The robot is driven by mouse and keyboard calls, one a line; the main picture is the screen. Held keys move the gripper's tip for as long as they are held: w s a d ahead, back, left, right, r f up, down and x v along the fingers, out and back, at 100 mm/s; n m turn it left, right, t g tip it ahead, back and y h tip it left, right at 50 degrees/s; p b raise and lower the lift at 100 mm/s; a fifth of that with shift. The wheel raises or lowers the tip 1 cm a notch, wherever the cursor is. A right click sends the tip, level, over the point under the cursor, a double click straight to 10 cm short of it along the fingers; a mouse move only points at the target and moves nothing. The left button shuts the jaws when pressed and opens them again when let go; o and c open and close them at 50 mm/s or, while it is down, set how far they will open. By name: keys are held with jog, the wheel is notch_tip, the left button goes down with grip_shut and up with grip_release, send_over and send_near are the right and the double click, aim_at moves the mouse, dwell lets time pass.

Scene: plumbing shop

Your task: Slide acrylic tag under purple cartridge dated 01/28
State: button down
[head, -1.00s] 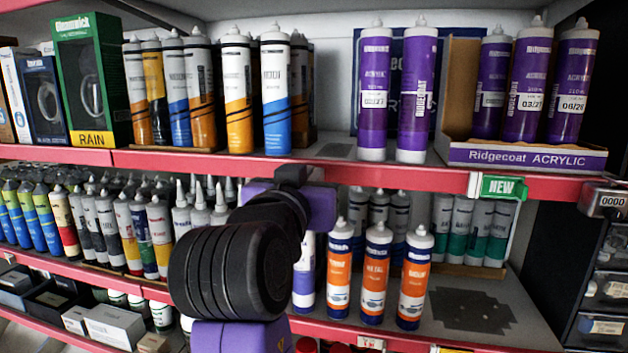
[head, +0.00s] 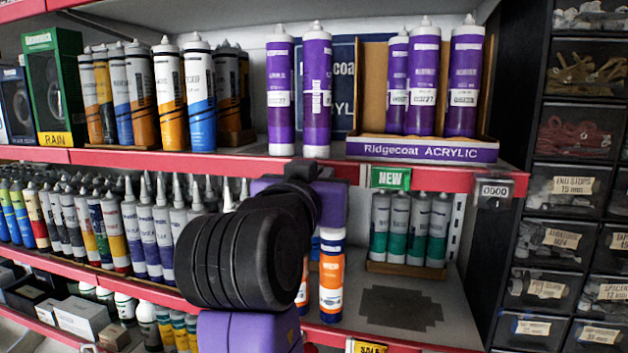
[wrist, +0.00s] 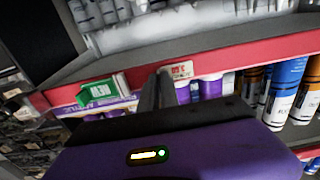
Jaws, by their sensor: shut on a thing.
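Two purple cartridges, a left one (head: 280,90) and a right one (head: 317,90), stand upright on the upper shelf; three more (head: 424,80) stand in an open display box. Their white date labels are too small to read surely. My gripper's purple body (head: 325,200) is in front of the red upper rail, its fingers hidden in the head view. In the wrist view, my gripper's dark fingers (wrist: 162,76) are shut on a small pale tag with red print (wrist: 181,70), close to the red rail. Purple cartridges (wrist: 185,92) show beside the fingers, partly hidden.
A green NEW sign (head: 390,178) sticks out from the upper rail (head: 440,172), right of my gripper. A counter marked 0000 (head: 493,192) hangs at the rail's right end. Dark drawers (head: 565,240) stand at right. An orange cartridge (head: 331,285) stands below.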

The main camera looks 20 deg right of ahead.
jog(key=c, duration=1.6)
grip_release()
jog(key=shift+s, duration=0.1)
jog(key=b+v, duration=0.2)
jog(key=v, duration=0.5)
jog(key=shift+s+a, duration=0.25)
jog(key=shift+s, duration=0.05)
